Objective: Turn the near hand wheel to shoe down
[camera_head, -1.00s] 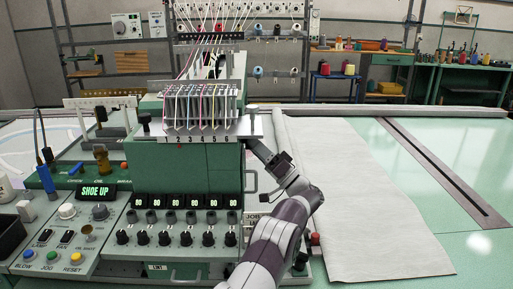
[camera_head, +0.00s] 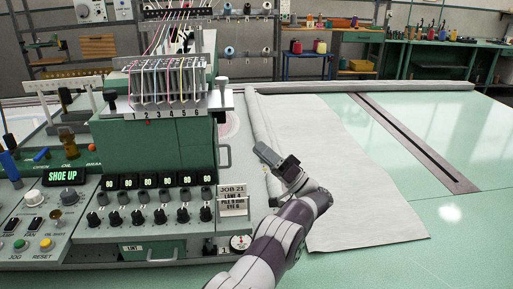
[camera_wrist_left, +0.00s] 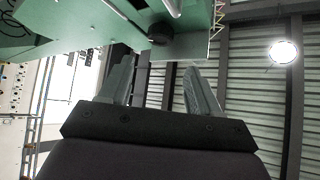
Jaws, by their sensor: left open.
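The green tufting machine (camera_head: 160,150) stands left of centre in the head view. Its display (camera_head: 63,175) reads SHOE UP. I cannot clearly identify the near hand wheel; a dark round part (camera_wrist_left: 162,33) under the green body in the left wrist view may be it. My left gripper (camera_head: 263,153) is right of the machine's side, apart from it, over the fabric edge. In the left wrist view its two fingers (camera_wrist_left: 160,72) stand apart with nothing between them. My right gripper is out of view.
Pale fabric (camera_head: 335,165) lies on the green table (camera_head: 440,215) to the right, with a dark slotted rail (camera_head: 415,145) beyond it. Several knobs (camera_head: 150,218) line the machine's front. A job card (camera_head: 232,198) and a small round dial (camera_head: 240,242) sit near my left arm.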

